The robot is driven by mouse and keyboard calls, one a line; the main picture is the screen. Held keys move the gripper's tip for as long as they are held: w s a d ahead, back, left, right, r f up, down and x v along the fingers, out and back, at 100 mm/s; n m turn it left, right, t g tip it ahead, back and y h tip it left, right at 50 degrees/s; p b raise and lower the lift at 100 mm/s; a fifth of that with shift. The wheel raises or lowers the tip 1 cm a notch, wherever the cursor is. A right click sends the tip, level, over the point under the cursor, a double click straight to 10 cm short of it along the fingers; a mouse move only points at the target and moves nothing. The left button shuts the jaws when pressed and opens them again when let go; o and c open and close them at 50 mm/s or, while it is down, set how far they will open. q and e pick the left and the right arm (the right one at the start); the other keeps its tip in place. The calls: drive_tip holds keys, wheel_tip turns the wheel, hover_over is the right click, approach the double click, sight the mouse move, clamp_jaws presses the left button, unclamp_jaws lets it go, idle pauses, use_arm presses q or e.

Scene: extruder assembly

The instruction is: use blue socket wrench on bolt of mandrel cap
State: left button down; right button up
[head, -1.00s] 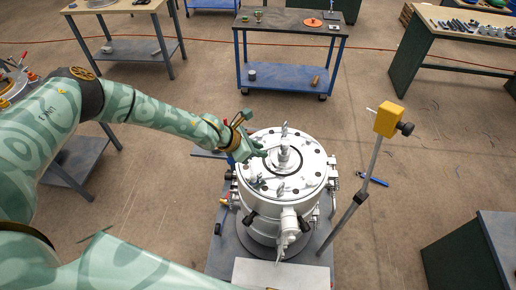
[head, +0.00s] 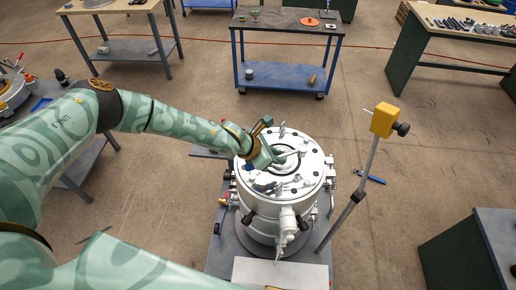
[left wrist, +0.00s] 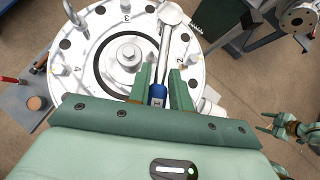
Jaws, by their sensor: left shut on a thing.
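My left gripper (left wrist: 161,85) is shut on the blue handle of the socket wrench (left wrist: 164,60). The wrench's silver shaft points away from the gripper, and its round head is over the lid's far side. In the head view my left gripper (head: 275,155) hangs over the round metal lid (head: 308,183). In the left wrist view the mandrel cap's bolt (left wrist: 129,53) stands at the lid's centre, left of the wrench and apart from its head in the picture. A small green two-fingered hand (left wrist: 272,122), apparently my right gripper, shows at the right edge with fingers apart.
Eyebolts (left wrist: 72,16) and numbered holes ring the lid. A yellow box on a pole (head: 383,121) stands right of the extruder. A blue tool (head: 372,179) lies on the floor. A blue-framed cart (head: 283,75) is behind, with open floor between.

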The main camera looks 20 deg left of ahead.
use_arm(q)
drive_tip(key=d+r+n+t+y+b, duration=0.1)
drive_tip(key=d+r+n+t+y, duration=0.25)
drive_tip(key=d, duration=1.15)
drive_tip(key=s+a+f+n+y+b, duration=0.1)
drive_tip(key=a+f+n+y, duration=0.2)
drive_tip(key=a+n+y, duration=0.3)
drive_tip(key=a+n, duration=0.4)
drive_tip(key=a, duration=0.1)
drive_tip(key=shift+s+n+y, duration=0.35)
drive_tip(key=shift+s, duration=0.05)
drive_tip(key=shift+g, duration=0.25)
drive_tip(key=shift+p, duration=0.6)
